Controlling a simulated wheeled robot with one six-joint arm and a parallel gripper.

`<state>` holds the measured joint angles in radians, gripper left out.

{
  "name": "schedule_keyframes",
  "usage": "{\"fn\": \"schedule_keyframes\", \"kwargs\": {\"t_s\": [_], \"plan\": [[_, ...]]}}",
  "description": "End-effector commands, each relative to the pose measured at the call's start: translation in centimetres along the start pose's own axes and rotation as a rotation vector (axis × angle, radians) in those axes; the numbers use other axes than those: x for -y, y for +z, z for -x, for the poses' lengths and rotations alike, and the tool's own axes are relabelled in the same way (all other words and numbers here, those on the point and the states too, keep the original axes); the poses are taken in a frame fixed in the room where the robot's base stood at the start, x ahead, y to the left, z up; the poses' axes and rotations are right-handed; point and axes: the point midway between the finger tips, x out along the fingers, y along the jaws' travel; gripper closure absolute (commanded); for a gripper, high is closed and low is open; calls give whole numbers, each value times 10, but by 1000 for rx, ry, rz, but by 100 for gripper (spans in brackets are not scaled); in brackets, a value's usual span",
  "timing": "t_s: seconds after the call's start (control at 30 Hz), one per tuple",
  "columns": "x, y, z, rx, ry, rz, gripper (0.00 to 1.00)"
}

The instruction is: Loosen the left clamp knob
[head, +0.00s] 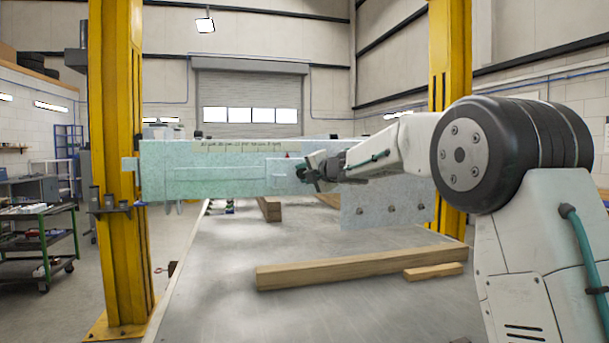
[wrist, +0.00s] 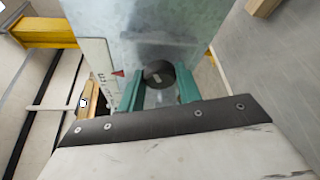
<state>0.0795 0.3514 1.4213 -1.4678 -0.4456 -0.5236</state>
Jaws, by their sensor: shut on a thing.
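The clamp knob (wrist: 158,73) is a dark round knob on the face of a galvanised metal beam, and it shows in the wrist view between my gripper's two green fingers. My gripper (wrist: 159,92) is shut on this knob. In the head view my gripper (head: 306,172) is at the right part of the beam (head: 215,185), and it hides the knob there. A printed scale strip (head: 237,145) runs along the beam's top. A red pointer (wrist: 118,73) shows beside the knob in the wrist view. I cannot tell how far the knob is turned.
Yellow posts (head: 118,240) (head: 452,60) stand left and right. A metal plate with bolts (head: 385,208) hangs right of my gripper. Timber beams (head: 345,268) lie on the grey deck (head: 225,300). A green cart (head: 40,240) stands far left.

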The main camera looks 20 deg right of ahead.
Motion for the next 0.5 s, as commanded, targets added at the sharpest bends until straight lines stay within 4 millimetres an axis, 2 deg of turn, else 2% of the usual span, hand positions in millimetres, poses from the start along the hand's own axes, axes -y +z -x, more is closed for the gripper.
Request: {"fn": "schedule_keyframes", "kwargs": {"t_s": [0.47,0.5], "plan": [[2,-1,0,-2,-7,12,89],[2,-1,0,-2,-7,12,58]]}}
